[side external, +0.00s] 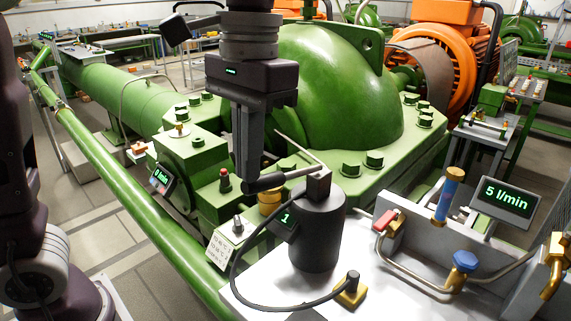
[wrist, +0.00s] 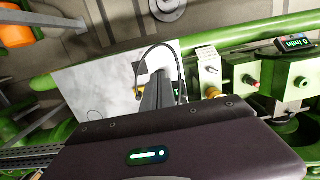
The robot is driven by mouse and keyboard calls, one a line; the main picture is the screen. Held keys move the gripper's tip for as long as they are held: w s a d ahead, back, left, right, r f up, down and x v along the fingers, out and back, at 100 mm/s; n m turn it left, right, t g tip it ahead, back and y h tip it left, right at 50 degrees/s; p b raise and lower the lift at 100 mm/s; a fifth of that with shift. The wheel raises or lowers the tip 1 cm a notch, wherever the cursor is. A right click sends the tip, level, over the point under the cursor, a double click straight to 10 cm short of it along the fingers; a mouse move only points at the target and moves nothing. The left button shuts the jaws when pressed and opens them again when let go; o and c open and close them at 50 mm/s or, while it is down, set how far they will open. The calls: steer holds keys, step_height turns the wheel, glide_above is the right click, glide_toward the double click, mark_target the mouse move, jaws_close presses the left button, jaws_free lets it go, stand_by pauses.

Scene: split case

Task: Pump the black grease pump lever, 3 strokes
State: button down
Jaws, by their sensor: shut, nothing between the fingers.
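The black grease pump (side external: 318,232) stands upright on the pale plate in the side external view. Its small display (side external: 286,219) reads 1. The lever, a metal rod with a black grip (side external: 268,182), reaches left from the bracket on top of the pump and looks near level. My gripper (side external: 247,197) points down with its fingers shut and empty. Its fingertips are at the free end of the black grip; I cannot tell whether they touch it. In the wrist view my shut fingers (wrist: 158,92) show above the pale plate, and the lever is not clearly visible there.
A black hose (side external: 236,278) loops from the pump to a brass fitting (side external: 350,292). The green machine casing (side external: 320,90) with bolts stands close behind. A red-capped valve (side external: 225,182) is left of my fingers. A meter (side external: 505,201) reading 5 l/min is right.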

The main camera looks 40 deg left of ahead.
steer(key=shift+s+f, duration=0.15)
steer(key=shift+f, duration=1.45)
steer(key=shift+s+f, duration=0.15)
steer(key=shift+f, duration=1.45)
steer(key=shift+w+r, duration=0.2)
steer(key=shift+r, duration=1.95)
steer(key=shift+w+r, duration=0.2)
steer(key=shift+r, duration=1.95)
steer(key=shift+f, duration=0.15)
steer(key=shift+s+f, duration=0.2)
steer(key=shift+f, duration=1.9)
steer(key=shift+s+f, duration=0.2)
steer(key=shift+f, duration=1.85)
steer(key=shift+w+r, duration=0.2)
steer(key=shift+r, duration=1.95)
steer(key=shift+w+r, duration=0.15)
steer(key=shift+r, duration=2)
